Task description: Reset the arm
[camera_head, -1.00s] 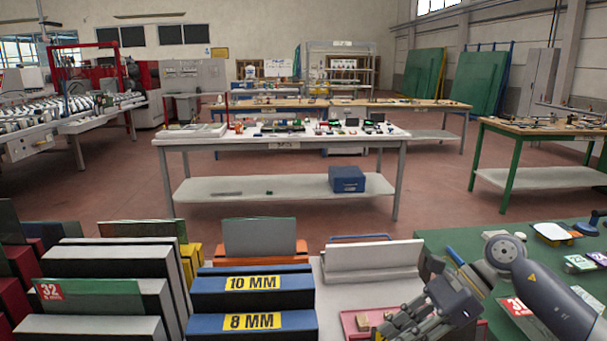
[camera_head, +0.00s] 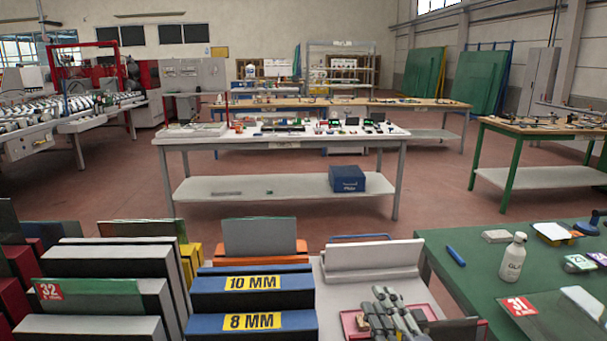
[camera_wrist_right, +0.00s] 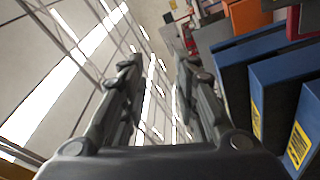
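My right gripper (camera_head: 386,300) shows at the bottom of the head view, over the pink-red tray (camera_head: 348,322). Its arm link is no longer in front of the green table there. In the right wrist view, the two fingers of the gripper (camera_wrist_right: 160,66) stand apart with an empty gap between them. I see nothing held. My left gripper is not in view.
Blue racks marked 10 MM (camera_head: 252,284) and 8 MM stand left of the gripper. A light-grey holder (camera_head: 373,258) is behind it. The green table (camera_head: 462,281) at right bears a white bottle (camera_head: 513,258) and a 31-marked glass sheet (camera_head: 545,318).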

